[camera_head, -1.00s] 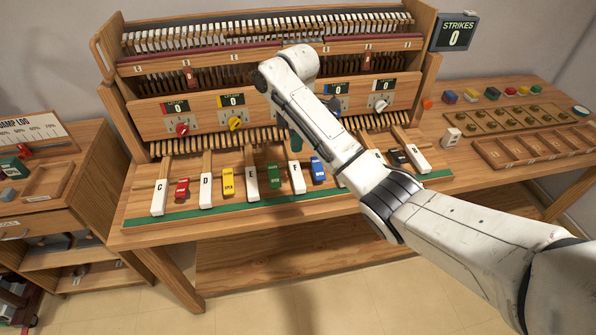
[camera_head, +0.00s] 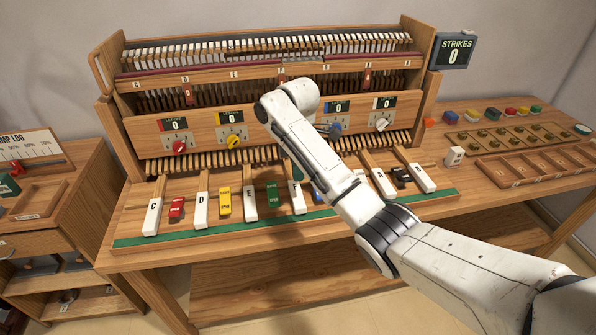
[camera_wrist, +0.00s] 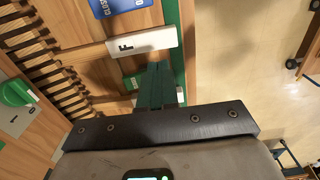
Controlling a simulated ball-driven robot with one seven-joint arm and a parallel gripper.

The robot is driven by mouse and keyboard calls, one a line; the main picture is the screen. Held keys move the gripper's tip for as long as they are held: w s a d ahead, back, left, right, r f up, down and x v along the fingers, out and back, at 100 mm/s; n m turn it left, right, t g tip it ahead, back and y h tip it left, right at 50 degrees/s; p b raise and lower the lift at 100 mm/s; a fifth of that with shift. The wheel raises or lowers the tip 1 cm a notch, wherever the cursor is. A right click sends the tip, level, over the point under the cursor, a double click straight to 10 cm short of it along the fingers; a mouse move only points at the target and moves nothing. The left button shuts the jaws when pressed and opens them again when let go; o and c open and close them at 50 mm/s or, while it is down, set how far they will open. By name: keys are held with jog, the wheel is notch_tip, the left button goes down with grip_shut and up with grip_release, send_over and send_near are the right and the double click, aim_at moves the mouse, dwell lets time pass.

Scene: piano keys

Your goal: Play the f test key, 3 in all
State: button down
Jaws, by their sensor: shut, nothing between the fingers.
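The white F key (camera_head: 298,203) stands in the row of test keys, between the green block (camera_head: 271,196) and a blue block mostly hidden by my arm. In the wrist view the F key (camera_wrist: 143,41) shows its letter, with the blue block (camera_wrist: 118,6) beside it. My gripper (camera_head: 298,172) is shut and empty, with dark green fingers pointing down near the F key. In the wrist view the gripper (camera_wrist: 157,72) is close to the F key's edge; I cannot tell whether they touch. The strikes display (camera_head: 455,52) reads 0.
The C key (camera_head: 152,217), D key (camera_head: 201,211) and E key (camera_head: 249,206) lie to the left, with red (camera_head: 176,207) and yellow (camera_head: 224,202) blocks between them. Coloured knobs and counters reading 0 are on the panel behind. Trays stand on the right.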

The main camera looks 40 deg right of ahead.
aim_at(298, 202)
notch_tip(298, 202, down, 2)
jog(key=shift+f+b, duration=0.25)
jog(key=shift+b, duration=0.25)
jog(key=shift+f+p, duration=0.65)
jog(key=shift+f, duration=2.4)
jog(key=shift+s+a+f+t, duration=0.1)
jog(key=shift+f+t, duration=0.2)
jog(key=shift+f, duration=0.2)
jog(key=shift+r, duration=0.1)
jog(key=shift+r+p, duration=0.75)
jog(key=shift+p, duration=0.2)
jog(key=shift+r, duration=0.1)
